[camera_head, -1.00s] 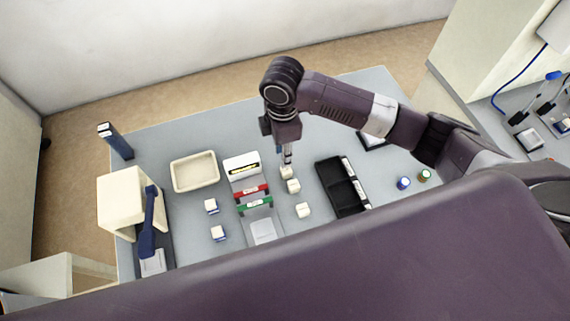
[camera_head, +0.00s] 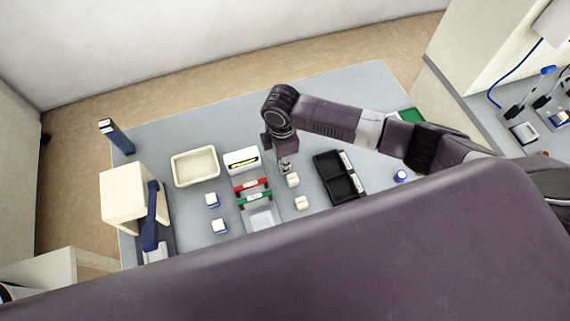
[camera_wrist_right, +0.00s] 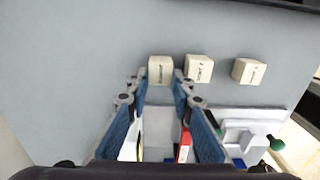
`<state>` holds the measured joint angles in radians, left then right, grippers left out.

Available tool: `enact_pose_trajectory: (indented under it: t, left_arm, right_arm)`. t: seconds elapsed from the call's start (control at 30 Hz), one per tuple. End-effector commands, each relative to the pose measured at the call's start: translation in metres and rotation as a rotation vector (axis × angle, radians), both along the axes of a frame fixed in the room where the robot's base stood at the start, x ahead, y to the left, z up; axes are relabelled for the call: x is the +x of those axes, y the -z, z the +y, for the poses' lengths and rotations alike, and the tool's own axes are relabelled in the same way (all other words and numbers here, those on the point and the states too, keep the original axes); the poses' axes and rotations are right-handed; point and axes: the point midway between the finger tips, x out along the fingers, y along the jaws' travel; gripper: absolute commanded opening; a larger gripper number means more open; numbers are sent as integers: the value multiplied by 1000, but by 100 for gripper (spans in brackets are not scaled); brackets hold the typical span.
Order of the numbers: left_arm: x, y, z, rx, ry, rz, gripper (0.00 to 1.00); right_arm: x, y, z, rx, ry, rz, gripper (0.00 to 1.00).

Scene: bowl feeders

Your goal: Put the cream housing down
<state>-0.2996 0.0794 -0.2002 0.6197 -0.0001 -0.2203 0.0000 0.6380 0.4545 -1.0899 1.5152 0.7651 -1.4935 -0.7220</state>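Three cream housings show in the right wrist view. One cream housing (camera_wrist_right: 160,70) is between my right gripper's fingertips (camera_wrist_right: 160,76), with a finger close on each side. I cannot tell whether the fingers press on it or stand just clear of it. The second (camera_wrist_right: 199,68) and third (camera_wrist_right: 249,71) sit to its right, in a row on the grey table. In the head view my right gripper (camera_head: 285,167) points down at the row's far end and hides the first housing. The other two (camera_head: 293,181) (camera_head: 303,203) show beside it. My left gripper is not in view.
Left of the housings stands a feeder with red and green bars (camera_head: 254,192). A black tray (camera_head: 338,177) is on the right. The table behind the gripper is free.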

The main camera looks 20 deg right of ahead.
Motion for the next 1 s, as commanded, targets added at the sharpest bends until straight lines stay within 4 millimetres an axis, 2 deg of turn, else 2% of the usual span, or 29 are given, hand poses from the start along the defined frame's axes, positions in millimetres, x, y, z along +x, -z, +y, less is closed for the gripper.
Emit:
enact_pose_trajectory:
  t: [0.17,0.4,0.57,0.77,1.0]
  left_arm:
    - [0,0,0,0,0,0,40]
    - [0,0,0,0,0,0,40]
    - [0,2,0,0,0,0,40]
    - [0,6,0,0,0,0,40]
    - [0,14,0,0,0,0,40]
  right_arm:
    - [0,0,0,0,1,0,0]
    - [1,-3,0,0,1,-1,0]
    - [1,-14,0,1,1,-2,0]
    - [2,-52,0,2,0,-6,0]
    - [2,-123,0,1,-1,-8,0]
